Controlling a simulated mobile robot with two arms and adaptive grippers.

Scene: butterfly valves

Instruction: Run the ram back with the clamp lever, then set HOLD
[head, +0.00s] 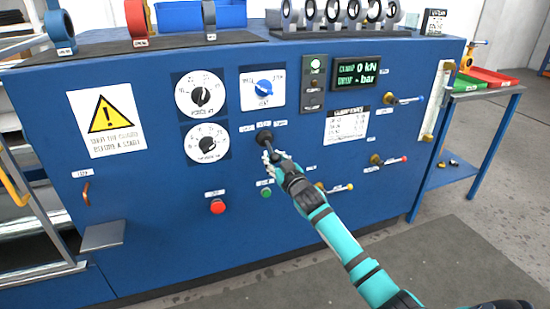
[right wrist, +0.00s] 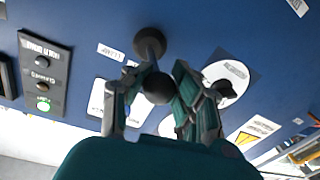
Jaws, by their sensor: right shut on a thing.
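The clamp lever (head: 264,136) is a black lever on the blue cabinet front, below the blue knob. In the right wrist view its round base and the ball knob (right wrist: 158,87) at its end show. My right gripper (head: 269,157) is shut on the clamp lever, with the ball between its fingers (right wrist: 155,95). The small labels around the lever are too small to read surely, so I cannot tell its marked position. The ram is not identifiable. My left gripper is out of view.
A red button (head: 217,207) and green button (head: 267,193) lie below. Brass valves with small levers (head: 389,160) are to the right. A side table (head: 485,92) stands at right.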

